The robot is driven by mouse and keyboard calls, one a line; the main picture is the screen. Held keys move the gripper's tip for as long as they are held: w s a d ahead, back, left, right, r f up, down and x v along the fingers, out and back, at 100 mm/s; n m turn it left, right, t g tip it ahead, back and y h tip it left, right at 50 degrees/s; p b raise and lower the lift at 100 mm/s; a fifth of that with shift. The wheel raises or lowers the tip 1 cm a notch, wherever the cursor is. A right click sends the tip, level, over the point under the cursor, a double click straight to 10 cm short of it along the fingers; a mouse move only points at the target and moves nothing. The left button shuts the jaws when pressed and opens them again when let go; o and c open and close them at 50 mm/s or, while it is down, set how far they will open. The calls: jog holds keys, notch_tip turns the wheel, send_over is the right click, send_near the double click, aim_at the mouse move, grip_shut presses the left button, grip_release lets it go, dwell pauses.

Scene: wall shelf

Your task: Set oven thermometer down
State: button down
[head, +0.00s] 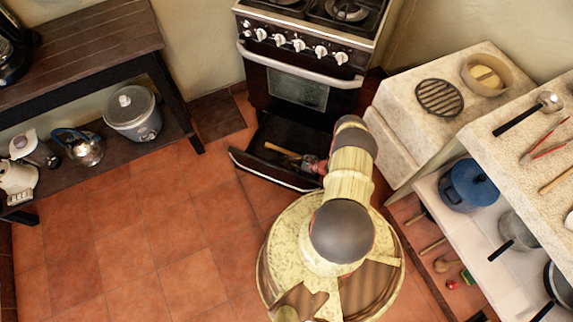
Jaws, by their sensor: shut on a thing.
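My gripper (311,164) reaches down into the open bottom drawer (270,178) of the stove. It is small and partly hidden behind my speckled arm. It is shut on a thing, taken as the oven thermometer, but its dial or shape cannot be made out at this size. A small tan, elongated thing (284,152) shows just left of the gripper, over the dark drawer floor. I cannot tell whether it touches the gripper or the drawer floor.
The stove (300,75) stands against the wall with its drawer pulled out. A stone counter (398,108) with a round grate (439,97) is close on the right. A dark wooden shelf (90,55) holds a rice cooker (133,112) at left. The tiled floor between is clear.

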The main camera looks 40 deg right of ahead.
notch_tip(320, 180, down, 4)
jog(key=shift+f+b, duration=0.1)
jog(key=shift+b, duration=0.9)
jog(key=c, duration=1.9)
grip_release()
jog(key=shift+s+d+r, duration=0.15)
jog(key=shift+s+r, duration=0.05)
jog(key=shift+r, duration=0.1)
jog(key=p+v, duration=0.3)
jog(key=v, duration=0.8)
jog(key=shift+s, duration=0.3)
